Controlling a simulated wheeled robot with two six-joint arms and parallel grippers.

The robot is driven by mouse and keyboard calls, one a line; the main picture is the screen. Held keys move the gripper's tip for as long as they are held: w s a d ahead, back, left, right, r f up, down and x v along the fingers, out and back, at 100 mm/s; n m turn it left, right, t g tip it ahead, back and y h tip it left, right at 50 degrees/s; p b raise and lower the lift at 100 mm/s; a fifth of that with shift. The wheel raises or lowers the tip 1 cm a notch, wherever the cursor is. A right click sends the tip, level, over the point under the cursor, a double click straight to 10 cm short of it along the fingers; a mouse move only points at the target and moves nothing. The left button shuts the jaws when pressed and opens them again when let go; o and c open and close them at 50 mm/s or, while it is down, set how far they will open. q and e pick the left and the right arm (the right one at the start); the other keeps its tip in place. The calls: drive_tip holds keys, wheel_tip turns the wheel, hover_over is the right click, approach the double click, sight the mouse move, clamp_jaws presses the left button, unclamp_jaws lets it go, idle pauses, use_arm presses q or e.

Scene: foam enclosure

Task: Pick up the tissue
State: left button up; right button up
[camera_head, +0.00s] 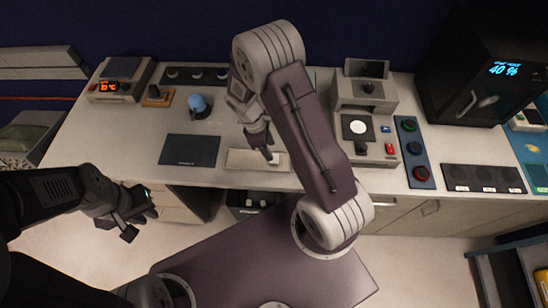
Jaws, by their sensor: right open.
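A shallow pale tray (240,160) lies near the front edge of the counter, left of centre. I cannot clearly make out a tissue; any small pale sheet in the tray is too small to tell from it and is partly hidden by my gripper. My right gripper (268,154) points down over the tray with its jaws open, and I cannot tell whether the tips touch anything. My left gripper (141,222) is in front of the counter at the left, lower than its top, with its fingers apart and nothing between them.
A dark flat mat (190,150) lies left of the tray. A blue rounded object (198,104) stands behind it. A grey machine (366,128), a panel with round buttons (413,150) and a black oven-like box (480,80) stand to the right. An open drawer (240,199) is below.

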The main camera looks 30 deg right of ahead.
drive_tip(key=shift+d+f, duration=0.1)
drive_tip(key=shift+f, duration=0.15)
drive_tip(key=x, duration=0.2)
drive_tip(key=p+x, duration=0.1)
drive_tip(key=x, duration=0.2)
drive_tip(key=shift+s+a, duration=0.2)
drive_tip(key=shift+w+d+f, duration=0.1)
drive_tip(key=shift+f, duration=0.05)
clamp_jaws()
